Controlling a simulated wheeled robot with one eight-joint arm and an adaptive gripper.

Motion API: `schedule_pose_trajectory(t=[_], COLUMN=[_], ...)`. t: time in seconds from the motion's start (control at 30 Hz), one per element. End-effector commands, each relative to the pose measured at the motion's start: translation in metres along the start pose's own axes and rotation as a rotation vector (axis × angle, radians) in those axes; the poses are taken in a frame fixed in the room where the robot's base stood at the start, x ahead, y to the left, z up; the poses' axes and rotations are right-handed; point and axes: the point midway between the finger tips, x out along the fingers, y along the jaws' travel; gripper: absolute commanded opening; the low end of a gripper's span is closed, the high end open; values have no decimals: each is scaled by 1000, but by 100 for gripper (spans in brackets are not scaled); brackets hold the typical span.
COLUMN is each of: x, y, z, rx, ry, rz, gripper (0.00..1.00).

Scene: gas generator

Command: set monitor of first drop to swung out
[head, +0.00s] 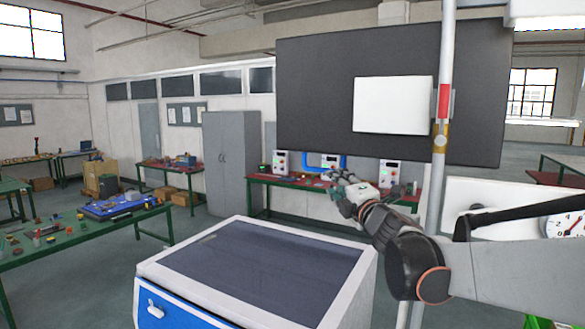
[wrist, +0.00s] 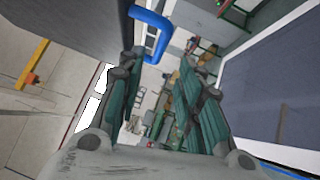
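The monitor (head: 320,90) is a large dark panel with a white box on its back, on the upright pole (head: 440,200) in the head view. A blue tubular handle (head: 341,162) shows at its lower edge. In the wrist view the monitor's dark face (wrist: 75,30) is at upper left, and the blue handle (wrist: 152,22) is at the top. My gripper (head: 337,178) is below the handle in the head view. In the wrist view its two fingers (wrist: 160,62) are apart with nothing between them, and the handle lies just beyond the fingertips. I cannot tell if they touch it.
A white and blue cabinet (head: 150,275) with a dark top stands in front, below my gripper. A white panel with a gauge (head: 563,224) is at right. Green-legged worktables (head: 75,240) stand at left and behind. Floor between the left table and cabinet looks clear.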

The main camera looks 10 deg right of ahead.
Motion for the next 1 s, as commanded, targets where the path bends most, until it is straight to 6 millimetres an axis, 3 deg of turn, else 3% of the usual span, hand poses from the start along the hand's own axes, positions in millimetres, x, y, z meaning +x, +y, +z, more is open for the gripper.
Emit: schedule_pose_trajectory(t=[0.3,0.5,0.7,1.0], x=[60,89,103,106], y=[2,1,1,0], z=[0,1,1,1], rx=[3,2,3,3], ry=[0,-2,-2,-2], rz=[0,0,0,0], gripper=[33,33,33,33])
